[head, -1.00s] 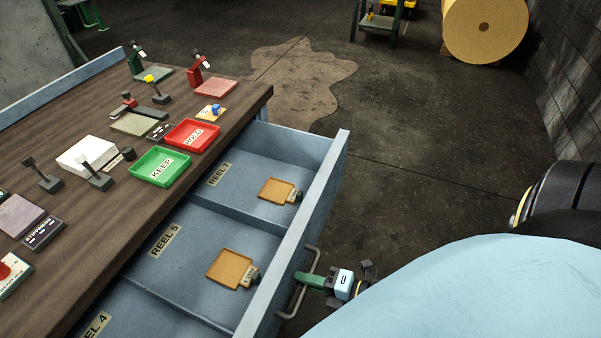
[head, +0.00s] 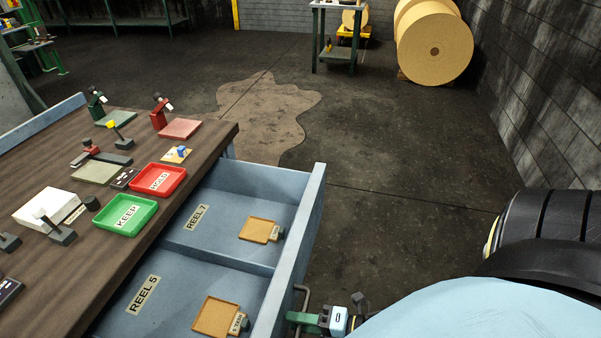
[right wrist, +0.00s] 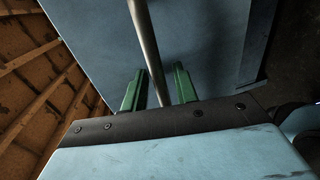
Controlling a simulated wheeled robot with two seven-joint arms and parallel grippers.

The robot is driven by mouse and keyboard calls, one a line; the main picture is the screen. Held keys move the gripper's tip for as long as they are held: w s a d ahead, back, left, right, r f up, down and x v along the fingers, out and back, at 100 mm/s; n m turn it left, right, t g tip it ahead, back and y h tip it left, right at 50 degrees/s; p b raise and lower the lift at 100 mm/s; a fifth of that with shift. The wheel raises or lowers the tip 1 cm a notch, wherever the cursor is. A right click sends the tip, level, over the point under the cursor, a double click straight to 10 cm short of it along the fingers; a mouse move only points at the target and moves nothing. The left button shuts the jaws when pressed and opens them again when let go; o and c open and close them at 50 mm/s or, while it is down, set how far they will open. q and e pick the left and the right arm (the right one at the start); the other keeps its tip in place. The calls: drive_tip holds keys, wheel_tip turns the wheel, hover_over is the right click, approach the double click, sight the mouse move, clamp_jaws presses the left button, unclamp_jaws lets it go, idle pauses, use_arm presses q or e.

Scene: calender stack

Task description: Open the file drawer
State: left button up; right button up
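The file drawer (head: 291,254) is a grey-blue drawer pulled out from the dark wooden desk, with compartments labelled REEL 7 (head: 196,218) and REEL 5 (head: 142,295). Its grey bar handle (head: 302,294) is on the front panel, partly cut off by the lower picture edge. My right gripper (head: 293,317) is at this handle. In the right wrist view its green fingers (right wrist: 160,68) stand apart, one on each side of the handle bar (right wrist: 146,40), with gaps showing beside the bar. My left gripper is not in view.
The desk top (head: 75,245) carries a green KEEP tray (head: 145,226), a red HOLD tray (head: 172,188) and several stamps. Tan tags (head: 258,230) lie inside the drawer. A large paper roll (head: 415,45) stands at the back right. The floor (head: 390,150) beyond the drawer is clear.

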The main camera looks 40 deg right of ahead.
drive_tip(key=shift+s, duration=0.1)
